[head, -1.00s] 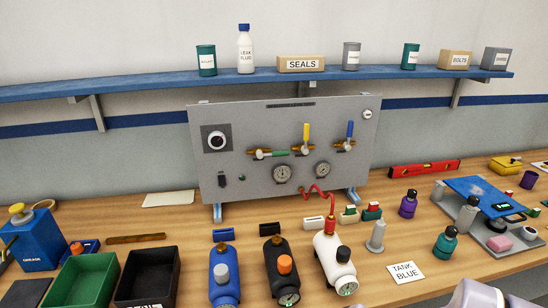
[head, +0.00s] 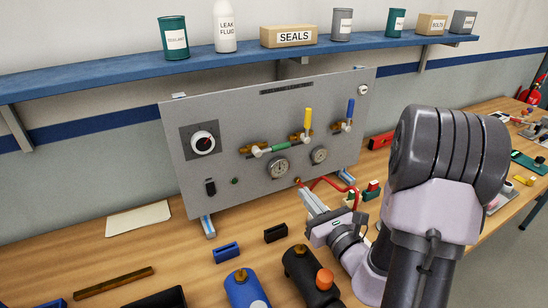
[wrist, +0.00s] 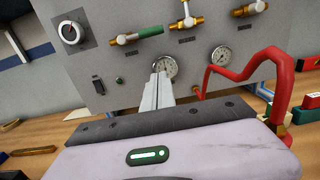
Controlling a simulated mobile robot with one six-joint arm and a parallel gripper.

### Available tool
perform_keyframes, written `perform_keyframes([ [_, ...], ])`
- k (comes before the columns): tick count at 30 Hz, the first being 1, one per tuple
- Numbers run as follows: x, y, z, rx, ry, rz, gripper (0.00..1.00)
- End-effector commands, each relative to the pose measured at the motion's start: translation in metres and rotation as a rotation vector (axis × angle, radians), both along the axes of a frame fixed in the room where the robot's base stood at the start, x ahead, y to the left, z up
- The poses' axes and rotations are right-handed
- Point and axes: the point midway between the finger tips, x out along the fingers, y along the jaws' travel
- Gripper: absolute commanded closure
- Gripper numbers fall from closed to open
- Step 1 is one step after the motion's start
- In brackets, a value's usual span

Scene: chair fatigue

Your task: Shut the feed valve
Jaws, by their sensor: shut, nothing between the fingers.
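The grey panel (head: 225,130) carries three valves with brass bodies. The green handle (head: 281,147) lies level, while the yellow handle (head: 308,119) and blue handle (head: 350,108) stand upright. Labels are too small to tell which is the feed valve. In the wrist view, the green handle (wrist: 149,32) is at the top, left of centre; the other handles are mostly cut off. My gripper (head: 304,190) is shut and empty in front of the panel's lower part, below the valves. In the wrist view, its fingers (wrist: 160,78) overlap the left gauge (wrist: 166,65); contact cannot be told.
A red hose (wrist: 265,75) loops from the panel close to my gripper's right. A round knob (head: 203,142) sits at the panel's left. A shelf (head: 100,72) with containers runs above.

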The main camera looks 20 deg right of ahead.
Motion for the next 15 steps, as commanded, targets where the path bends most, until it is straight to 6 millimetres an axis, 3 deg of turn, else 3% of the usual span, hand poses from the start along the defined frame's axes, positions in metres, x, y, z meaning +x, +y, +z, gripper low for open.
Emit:
perform_keyframes([
  [8, 0.011, 0.002, -0.004, -0.008, -0.003, 0.009, 1.0],
  [15, 0.057, 0.005, 0.003, -0.002, -0.001, 0.009, 1.0],
])
